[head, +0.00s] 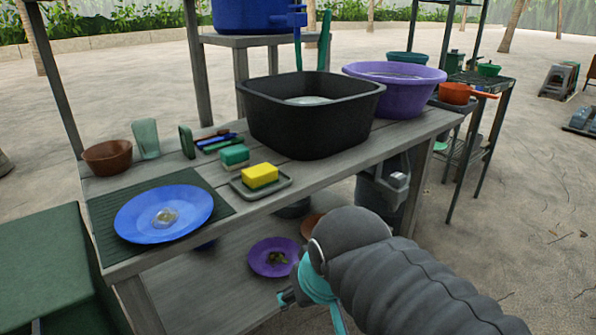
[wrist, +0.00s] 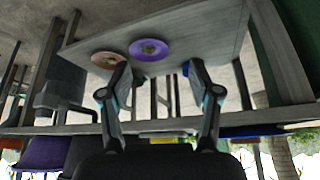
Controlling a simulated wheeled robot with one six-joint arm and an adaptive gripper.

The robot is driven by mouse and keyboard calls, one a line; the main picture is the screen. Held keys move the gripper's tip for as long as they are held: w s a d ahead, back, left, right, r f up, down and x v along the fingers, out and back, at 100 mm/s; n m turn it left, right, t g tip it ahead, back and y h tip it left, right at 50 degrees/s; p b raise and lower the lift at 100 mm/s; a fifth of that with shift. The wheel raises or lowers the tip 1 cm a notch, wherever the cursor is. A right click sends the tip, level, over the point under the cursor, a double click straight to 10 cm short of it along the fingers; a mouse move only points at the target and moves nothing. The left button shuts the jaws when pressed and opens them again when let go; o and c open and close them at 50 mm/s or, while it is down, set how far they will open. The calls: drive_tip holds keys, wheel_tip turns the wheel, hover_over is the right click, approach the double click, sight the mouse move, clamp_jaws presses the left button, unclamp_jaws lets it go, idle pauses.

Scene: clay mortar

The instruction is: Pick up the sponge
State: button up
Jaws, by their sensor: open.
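The yellow sponge (head: 260,174) with a green underside lies on a small grey dish (head: 283,187) near the table's front edge. My gripper (head: 300,296) is low and to the right in front of the table, below the tabletop and apart from the sponge. In the wrist view, which looks upside down, my gripper (wrist: 159,78) has its two fingers spread with nothing between them. A yellow sliver at the tabletop's edge there may be the sponge.
A blue plate (head: 165,213) on a ribbed mat (head: 228,210) lies left of the dish. A black basin (head: 310,120) and purple basin (head: 395,90) stand behind and right. The lower shelf holds a purple plate (head: 258,262), also in the wrist view (wrist: 150,50).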

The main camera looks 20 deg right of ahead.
drive_tip(key=w+r+m+g+p, duration=0.1)
drive_tip(key=w+r+m, duration=0.2)
drive_tip(key=w+r, duration=0.35)
drive_tip(key=m+g+h+p, duration=0.3)
drive_tip(key=m+h, duration=0.1)
drive_tip(key=m, duration=0.7)
approach(259, 170)
drive_tip(key=x, duration=0.1)
drive_tip(key=b+x, duration=0.1)
drive_tip(key=x, duration=0.1)
drive_tip(key=a+x, duration=0.1)
drive_tip(key=x, duration=0.1)
drive_tip(key=shift+w+f, duration=0.15)
drive_tip(key=shift+f, duration=0.05)
drive_tip(key=shift+d+b+x, duration=0.2)
drive_tip(key=shift+d+x, duration=0.05)
drive_tip(key=shift+x, duration=1.1)
drive_tip(key=shift+d+b+x, duration=0.15)
drive_tip(key=shift+d+x, duration=0.1)
drive_tip(key=shift+x, duration=1.15)
drive_tip(key=shift+r, duration=0.2)
drive_tip(key=shift+c, duration=0.2)
drive_tip(key=c, duration=0.7)
